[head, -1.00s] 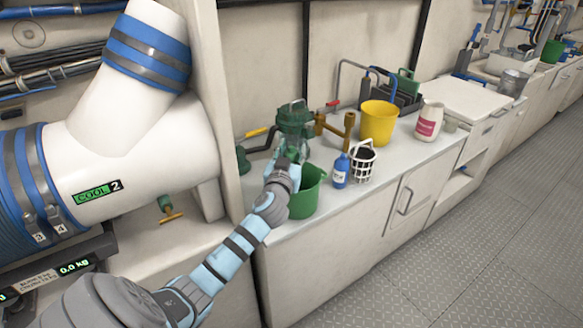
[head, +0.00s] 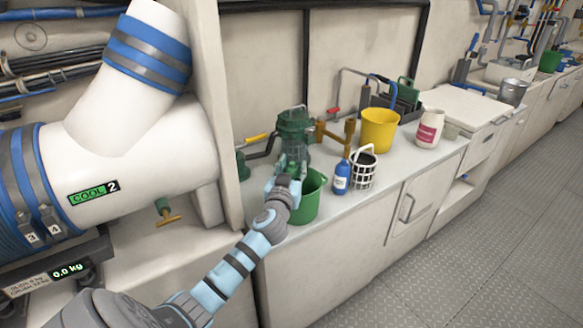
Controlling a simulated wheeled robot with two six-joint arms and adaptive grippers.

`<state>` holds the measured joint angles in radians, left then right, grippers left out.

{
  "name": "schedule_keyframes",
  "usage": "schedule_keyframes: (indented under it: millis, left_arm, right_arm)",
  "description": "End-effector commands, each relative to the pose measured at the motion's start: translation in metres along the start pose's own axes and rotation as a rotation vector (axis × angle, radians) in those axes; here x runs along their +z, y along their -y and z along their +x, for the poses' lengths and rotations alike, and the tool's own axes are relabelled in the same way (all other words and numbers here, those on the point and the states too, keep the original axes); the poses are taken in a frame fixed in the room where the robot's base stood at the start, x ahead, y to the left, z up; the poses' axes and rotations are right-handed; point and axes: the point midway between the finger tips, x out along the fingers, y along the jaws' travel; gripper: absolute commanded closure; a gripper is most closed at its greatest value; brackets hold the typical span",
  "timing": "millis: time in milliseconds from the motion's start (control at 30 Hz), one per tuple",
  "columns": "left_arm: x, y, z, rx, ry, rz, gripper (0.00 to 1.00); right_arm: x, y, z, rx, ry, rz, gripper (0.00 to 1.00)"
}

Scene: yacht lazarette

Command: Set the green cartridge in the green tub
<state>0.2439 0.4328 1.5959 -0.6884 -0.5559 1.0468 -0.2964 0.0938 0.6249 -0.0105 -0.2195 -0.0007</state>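The green tub (head: 306,204) stands on the counter below and right of a green pump-like housing (head: 295,128). My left gripper (head: 286,170) is at the tub's left rim, in front of the housing's lower part, and hides part of both. Its fingers are small and blend with the green behind, so I cannot tell whether they hold anything. I cannot make out a separate green cartridge; the tub's inside is mostly hidden. My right gripper is not in view.
A blue bottle (head: 341,180), a white basket (head: 362,171) with something dark inside, a yellow bucket (head: 378,132) and a white jug (head: 430,127) stand to the right. A large white pipe (head: 135,165) fills the left. Counter is clear along its front edge.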

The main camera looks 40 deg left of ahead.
Motion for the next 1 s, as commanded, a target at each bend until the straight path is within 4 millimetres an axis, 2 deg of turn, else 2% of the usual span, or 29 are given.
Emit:
schedule_keyframes:
  millis: [33, 100, 433, 600, 833, 1000]
  left_arm:
    - [0.006, 0.001, -0.001, -0.003, 0.013, 0.002, 0.52]
    - [0.007, 0.001, -0.001, -0.003, 0.014, 0.002, 0.43]
    - [0.007, 0.002, -0.001, -0.005, 0.018, 0.003, 0.43]
    - [-0.01, 0.002, -0.002, -0.005, 0.017, 0.003, 0.43]
    - [-0.008, 0.001, -0.059, -0.001, 0.013, 0.002, 0.43]
    - [-0.009, 0.001, -0.097, -0.003, 0.011, 0.002, 0.43]
  right_arm:
    - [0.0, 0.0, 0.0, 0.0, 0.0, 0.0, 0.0]
    - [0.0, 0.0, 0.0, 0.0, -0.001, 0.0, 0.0]
    - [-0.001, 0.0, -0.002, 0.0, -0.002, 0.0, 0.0]
    - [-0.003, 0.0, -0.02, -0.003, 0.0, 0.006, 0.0]
    - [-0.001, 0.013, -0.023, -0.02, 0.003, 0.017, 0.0]
    - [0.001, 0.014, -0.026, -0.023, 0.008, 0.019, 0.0]
